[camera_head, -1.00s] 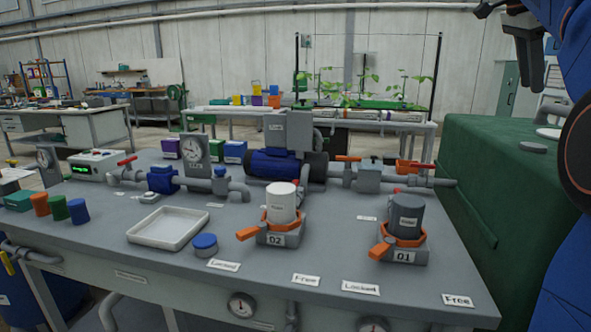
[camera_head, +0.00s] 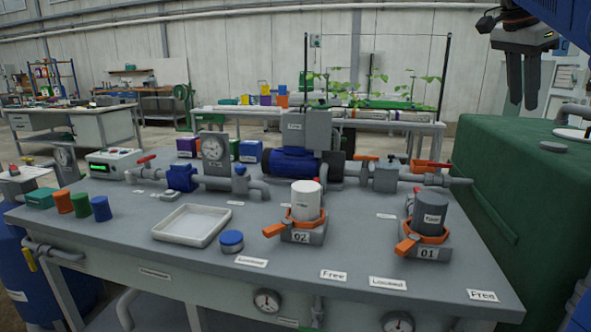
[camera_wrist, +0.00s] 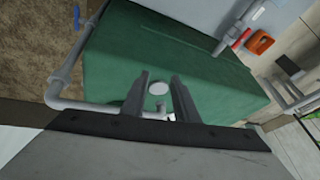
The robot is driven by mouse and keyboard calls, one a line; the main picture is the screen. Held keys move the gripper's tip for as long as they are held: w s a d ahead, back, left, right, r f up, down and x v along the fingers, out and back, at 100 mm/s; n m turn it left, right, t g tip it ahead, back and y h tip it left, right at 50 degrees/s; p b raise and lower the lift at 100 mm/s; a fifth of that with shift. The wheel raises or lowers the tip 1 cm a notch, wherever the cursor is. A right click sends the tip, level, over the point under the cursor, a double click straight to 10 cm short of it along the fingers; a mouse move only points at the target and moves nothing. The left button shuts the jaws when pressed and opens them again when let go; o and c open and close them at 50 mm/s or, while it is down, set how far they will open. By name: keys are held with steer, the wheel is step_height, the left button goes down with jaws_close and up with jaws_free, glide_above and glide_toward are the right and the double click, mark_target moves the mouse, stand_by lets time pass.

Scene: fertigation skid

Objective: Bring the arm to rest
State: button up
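My gripper (camera_head: 523,104) hangs at the upper right of the head view, fingers pointing down, above the green tank. It is clear of the bench. In the wrist view my gripper (camera_wrist: 160,85) shows two fingers set apart with nothing between them. The green tank top (camera_wrist: 110,60) lies beyond the fingers, and a pale round cap (camera_wrist: 158,88) on it shows through the gap. My gripper touches nothing that I can see. Most of my arm is outside the head view.
The grey bench (camera_head: 120,240) carries a white canister (camera_head: 306,200) on base 02, a dark canister (camera_head: 430,214) on base 01, a white tray (camera_head: 192,225), a blue pump (camera_head: 290,162) and pipes. The green tank (camera_head: 500,180) stands right. A pipe (camera_wrist: 75,102) edges it in the wrist view.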

steer(key=s+a+f+n+t+y, duration=0.1)
steer(key=s+a+f+n, duration=0.5)
steer(key=f, duration=0.8)
steer(key=s+a+f+n+t+y, duration=0.1)
steer(key=s+a+f+n, duration=0.5)
steer(key=f, duration=0.8)
steer(key=s+a+f+n+t+y, duration=0.1)
steer(key=s+a+f+n+y, duration=0.1)
steer(key=s+a+f+n, duration=0.4)
steer(key=s+a+f, duration=0.3)
steer(key=s+f, duration=0.3)
steer(key=f, duration=0.2)
steer(key=shift+a+f, duration=0.15)
steer(key=shift+f, duration=0.15)
steer(key=shift+o, duration=0.3)
